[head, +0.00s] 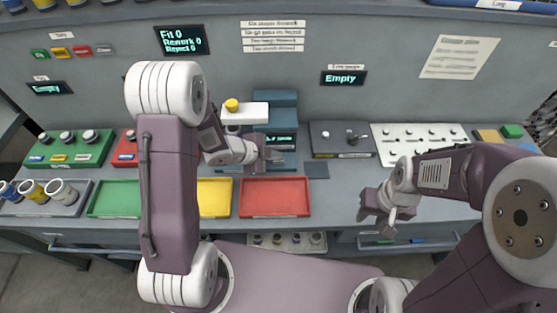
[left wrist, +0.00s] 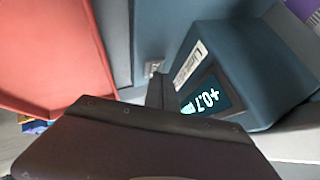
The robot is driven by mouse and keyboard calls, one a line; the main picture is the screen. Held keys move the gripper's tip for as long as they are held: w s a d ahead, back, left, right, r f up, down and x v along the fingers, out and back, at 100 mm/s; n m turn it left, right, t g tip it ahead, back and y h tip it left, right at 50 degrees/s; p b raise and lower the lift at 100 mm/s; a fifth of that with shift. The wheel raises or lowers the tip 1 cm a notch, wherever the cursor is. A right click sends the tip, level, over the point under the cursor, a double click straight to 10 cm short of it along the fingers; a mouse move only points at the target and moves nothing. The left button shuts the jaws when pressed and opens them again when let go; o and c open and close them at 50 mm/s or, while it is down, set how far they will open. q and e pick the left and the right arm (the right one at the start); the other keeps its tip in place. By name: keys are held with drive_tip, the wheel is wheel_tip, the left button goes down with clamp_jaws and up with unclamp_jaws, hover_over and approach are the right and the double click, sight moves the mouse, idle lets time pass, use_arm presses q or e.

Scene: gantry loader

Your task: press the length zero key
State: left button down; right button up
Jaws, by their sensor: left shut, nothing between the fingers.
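The length gauge (head: 283,120) is a blue-grey stand at the back middle of the bench. Its lit display (left wrist: 209,98) reads about +0.7 in the left wrist view, beside a white label (left wrist: 188,64). A small pale key (left wrist: 154,67) with a dark mark sits on the gauge's base, partly hidden behind my fingertips. My left gripper (head: 274,155) is shut and empty at the gauge's front; its fingertips also show in the left wrist view (left wrist: 159,78), close to the key. Contact cannot be told. My right gripper (head: 375,214) is open and empty over the bench's front edge.
A red tray (head: 275,208) lies just in front of the gauge, with yellow (head: 215,208) and green (head: 113,212) trays to its left. A grey box (head: 325,140) and a white panel with several knobs (head: 418,132) stand to its right.

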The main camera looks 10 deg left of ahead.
sight(276, 162)
use_arm(q)
drive_tip(key=shift+f, duration=0.2)
idle(0.4)
drive_tip(key=shift+r+p, duration=0.7)
drive_tip(key=shift+r, duration=0.1)
wheel_tip(276, 162, up, 5)
drive_tip(key=p, duration=0.5)
drive_tip(key=shift+r, duration=0.1)
idle(0.4)
